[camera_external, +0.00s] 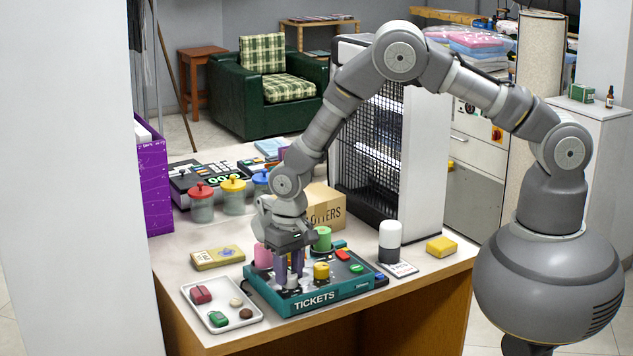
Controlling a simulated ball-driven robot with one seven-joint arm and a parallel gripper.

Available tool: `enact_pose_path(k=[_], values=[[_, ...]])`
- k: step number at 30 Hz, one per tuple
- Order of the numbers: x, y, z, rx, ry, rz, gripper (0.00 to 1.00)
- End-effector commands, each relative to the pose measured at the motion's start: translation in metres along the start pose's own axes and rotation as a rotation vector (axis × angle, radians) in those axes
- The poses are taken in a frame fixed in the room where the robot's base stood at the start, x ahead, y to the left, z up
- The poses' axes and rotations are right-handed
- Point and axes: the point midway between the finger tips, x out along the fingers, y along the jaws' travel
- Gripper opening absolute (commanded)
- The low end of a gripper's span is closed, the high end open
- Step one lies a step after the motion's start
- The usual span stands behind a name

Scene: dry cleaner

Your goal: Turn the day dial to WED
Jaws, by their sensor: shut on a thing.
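The ticket machine (318,300) is a teal box with a dark top, marked TICKETS on its front, near the table's front edge. My gripper (290,276) points down over the left half of its top. Its two fingers are shut on a small pale knob (292,283), which they partly hide. A yellow knob (321,272) stands to the right of the fingers. A pink cylinder (263,257) and a green cylinder (323,241) stand behind. The day marks are too small to read, so I cannot tell the setting or for certain which knob is the day dial.
A white tray (212,322) with small items lies left of the machine. A yellow box (217,258) lies behind the tray. A white-topped dark cylinder (390,240) and a yellow sponge-like block (441,246) stand right. Lidded jars (201,205) and a carton (326,207) are behind.

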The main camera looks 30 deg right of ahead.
Motion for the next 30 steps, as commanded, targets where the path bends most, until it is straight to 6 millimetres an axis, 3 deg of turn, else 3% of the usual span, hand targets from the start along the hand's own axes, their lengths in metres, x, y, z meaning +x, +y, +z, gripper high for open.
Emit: enact_pose_path(k=[9, 10, 13, 23, 30], values=[[-0.001, -0.001, -0.001, 0.001, 0.003, -0.003, 0.06], [-0.001, -0.001, -0.001, 0.001, 0.003, -0.003, 0.38], [-0.001, -0.001, -0.001, 0.000, 0.003, -0.002, 0.61], [-0.004, -0.001, -0.001, 0.000, 0.001, -0.001, 0.61], [-0.045, -0.001, -0.001, 0.000, 0.002, -0.003, 0.61]])
